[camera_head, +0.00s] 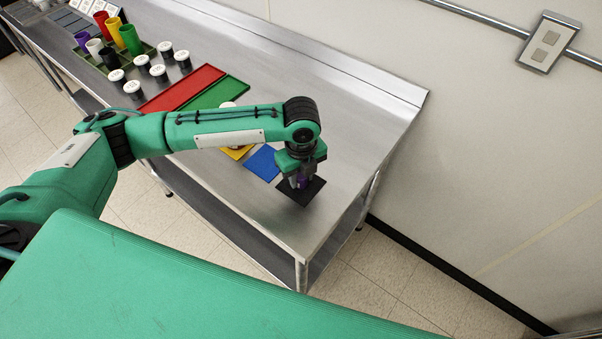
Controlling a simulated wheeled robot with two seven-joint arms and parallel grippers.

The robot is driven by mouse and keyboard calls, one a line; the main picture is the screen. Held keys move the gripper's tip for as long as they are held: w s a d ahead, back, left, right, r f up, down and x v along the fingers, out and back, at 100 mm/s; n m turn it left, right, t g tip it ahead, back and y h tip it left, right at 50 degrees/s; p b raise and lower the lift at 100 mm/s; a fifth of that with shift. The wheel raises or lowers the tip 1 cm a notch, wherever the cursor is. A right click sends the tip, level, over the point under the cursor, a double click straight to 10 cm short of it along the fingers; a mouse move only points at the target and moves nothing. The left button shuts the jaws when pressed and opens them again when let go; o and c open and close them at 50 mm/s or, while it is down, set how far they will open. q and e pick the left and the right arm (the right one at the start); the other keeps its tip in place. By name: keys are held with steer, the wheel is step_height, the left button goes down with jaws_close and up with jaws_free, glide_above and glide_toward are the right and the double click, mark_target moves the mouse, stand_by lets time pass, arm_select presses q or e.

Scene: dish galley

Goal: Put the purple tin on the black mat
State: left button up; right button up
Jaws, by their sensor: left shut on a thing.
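The purple tin (303,182) is between the fingers of my left gripper (302,180), mostly hidden by them. The gripper points down and is shut on the tin. The black mat (291,194) lies on the steel counter near its right end. The tin is over the mat in this view; I cannot tell whether it touches the mat. My right gripper is not in view.
On the steel counter (350,110), a blue mat (262,163) lies left of the black one. A yellow mat (236,153) is partly behind my arm. Red (183,88) and green (216,93) mats, several white-lidded jars (158,72) and coloured cups (130,39) are farther left.

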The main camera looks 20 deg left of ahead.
arm_select(q)
steer(key=o, duration=0.8)
steer(key=shift+c, duration=0.2)
steer(key=shift+o, duration=1.1)
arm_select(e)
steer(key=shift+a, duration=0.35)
arm_select(q)
step_height(320, 180, up, 12)
steer(key=b, duration=0.2)
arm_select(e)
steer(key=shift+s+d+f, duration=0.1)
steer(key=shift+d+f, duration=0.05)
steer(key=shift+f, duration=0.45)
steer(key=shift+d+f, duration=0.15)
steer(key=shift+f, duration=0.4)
arm_select(q)
steer(key=shift+r, duration=0.1)
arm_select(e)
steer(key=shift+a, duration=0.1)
